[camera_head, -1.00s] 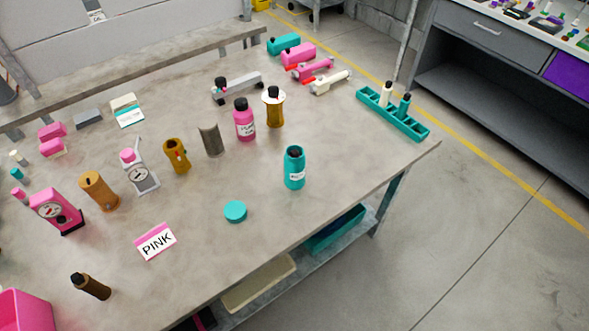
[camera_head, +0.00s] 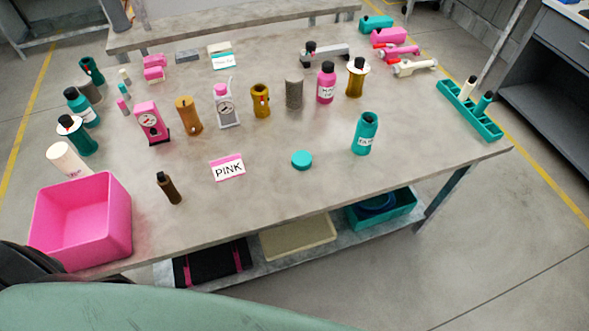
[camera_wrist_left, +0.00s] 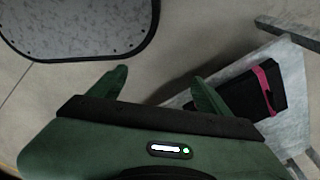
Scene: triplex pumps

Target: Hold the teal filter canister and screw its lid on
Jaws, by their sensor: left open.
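No gripper fingers show in the head view. My right gripper is not in view.
A pink bin (camera_head: 82,222) stands at the table's front left corner. A brown bottle (camera_head: 168,188) and a PINK sign (camera_head: 228,168) stand left of the lid. Several pumps and bottles line the back. A teal rack (camera_head: 470,110) is at the right. The surface around lid and canister is clear.

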